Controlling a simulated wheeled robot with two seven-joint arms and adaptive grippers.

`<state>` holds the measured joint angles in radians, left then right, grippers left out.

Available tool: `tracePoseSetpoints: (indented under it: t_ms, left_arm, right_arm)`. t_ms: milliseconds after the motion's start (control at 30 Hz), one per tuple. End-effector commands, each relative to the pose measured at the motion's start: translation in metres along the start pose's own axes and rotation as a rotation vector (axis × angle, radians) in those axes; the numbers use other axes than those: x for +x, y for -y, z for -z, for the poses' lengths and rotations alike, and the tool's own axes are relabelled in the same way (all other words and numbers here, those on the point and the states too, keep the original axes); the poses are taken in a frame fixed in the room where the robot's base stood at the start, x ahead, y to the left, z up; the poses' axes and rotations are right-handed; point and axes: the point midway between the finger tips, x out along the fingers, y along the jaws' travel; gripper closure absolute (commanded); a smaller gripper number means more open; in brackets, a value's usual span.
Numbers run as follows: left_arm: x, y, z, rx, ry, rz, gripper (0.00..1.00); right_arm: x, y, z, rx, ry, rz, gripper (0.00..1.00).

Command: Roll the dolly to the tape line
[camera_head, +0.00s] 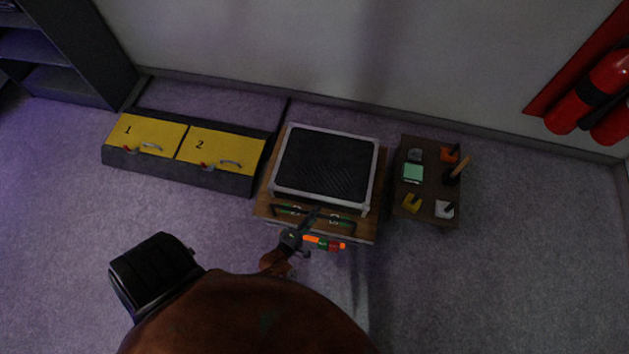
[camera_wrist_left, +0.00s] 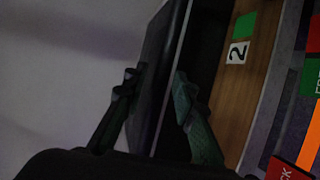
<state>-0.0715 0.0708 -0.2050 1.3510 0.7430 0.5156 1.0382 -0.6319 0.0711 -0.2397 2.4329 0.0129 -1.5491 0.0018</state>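The dolly is a wooden board (camera_head: 264,207) carrying a black case with silver edges (camera_head: 325,165). A dark handle frame stands along its near edge, beside small green marks. My left gripper (camera_head: 312,217) is at the middle of that edge, over the handle. In the left wrist view its two fingers (camera_wrist_left: 157,82) are apart, with the dark, silver-edged case behind them; I cannot tell whether they touch the handle. The wood (camera_wrist_left: 264,60) shows a green square and a "2" tag. An orange tape strip (camera_head: 315,240) with green and red labels lies just in front, partly hidden. My right gripper is not in view.
A grey unit with yellow fronts (camera_head: 145,133) marked 1 and 2 stands left of the dolly. A small dark table (camera_head: 427,185) with several small items stands close on the right. Red extinguishers (camera_head: 590,95) hang at the right wall. Carpet in front is partly clear.

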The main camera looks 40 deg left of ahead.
Motion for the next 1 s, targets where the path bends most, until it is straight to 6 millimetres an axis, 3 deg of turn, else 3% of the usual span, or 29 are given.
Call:
tracePoseSetpoints:
  t_ms: [300,433,800,1000]
  left_arm:
    - [-0.001,-0.001,0.001,0.001,-0.001,-0.001,0.7]
    - [-0.01,0.0,0.001,0.001,-0.001,0.0,0.7]
    - [-0.083,0.001,0.001,0.001,0.0,0.002,0.7]
    - [-0.111,0.0,0.001,0.0,-0.001,0.001,0.7]
  right_arm:
    - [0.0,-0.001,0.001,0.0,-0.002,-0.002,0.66]
    - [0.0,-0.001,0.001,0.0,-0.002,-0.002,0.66]
    - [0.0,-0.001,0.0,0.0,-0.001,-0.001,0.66]
    - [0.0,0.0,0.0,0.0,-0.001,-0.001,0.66]
